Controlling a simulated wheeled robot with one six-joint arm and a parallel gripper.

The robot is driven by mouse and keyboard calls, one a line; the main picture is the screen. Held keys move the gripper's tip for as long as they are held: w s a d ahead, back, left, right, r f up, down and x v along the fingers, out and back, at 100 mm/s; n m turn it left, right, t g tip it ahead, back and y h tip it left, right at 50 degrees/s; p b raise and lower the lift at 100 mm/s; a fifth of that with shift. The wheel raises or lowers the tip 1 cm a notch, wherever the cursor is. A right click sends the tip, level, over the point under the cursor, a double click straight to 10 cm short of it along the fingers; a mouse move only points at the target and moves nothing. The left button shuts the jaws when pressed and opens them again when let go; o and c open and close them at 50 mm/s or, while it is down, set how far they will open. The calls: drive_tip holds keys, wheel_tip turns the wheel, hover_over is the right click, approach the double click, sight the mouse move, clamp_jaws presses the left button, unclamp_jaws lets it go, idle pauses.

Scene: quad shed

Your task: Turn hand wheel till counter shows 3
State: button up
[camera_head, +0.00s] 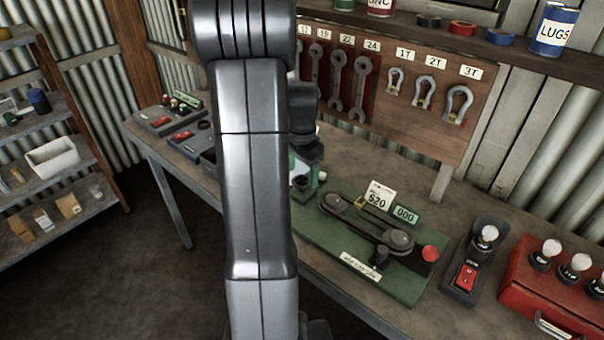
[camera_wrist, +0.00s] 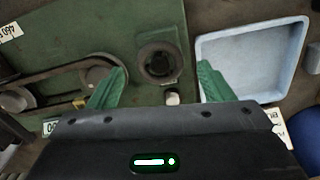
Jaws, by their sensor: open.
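The belt-drive device sits on a green base (camera_head: 385,272) on the bench. Its counter (camera_head: 405,214) reads 000 in the head view; in the wrist view it is partly hidden. In the wrist view a dark round wheel (camera_wrist: 160,62), which looks like the hand wheel, lies between my fingers, with a small pale knob (camera_wrist: 172,97) beside it. A belt (camera_wrist: 60,82) and pulleys are to its left. My gripper (camera_wrist: 161,68) is open, with green fingers on both sides of the wheel; I see no contact.
A pale tray (camera_wrist: 250,62) lies close to my right finger in the wrist view. In the head view a red knob (camera_head: 430,253) is at the device's right end. A switch box (camera_head: 474,262) and red lamp box (camera_head: 555,290) stand further right. Wrenches and shackles hang behind.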

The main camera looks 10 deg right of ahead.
drive_tip(key=shift+f, duration=0.95)
drive_tip(key=shift+c, duration=0.2)
drive_tip(key=c, duration=0.9)
drive_tip(key=shift+c, duration=0.2)
drive_tip(key=shift+n, duration=0.3)
drive_tip(key=n+b, duration=0.1)
drive_tip(key=n, duration=0.8)
drive_tip(key=n+b, duration=0.1)
drive_tip(key=n, duration=0.8)
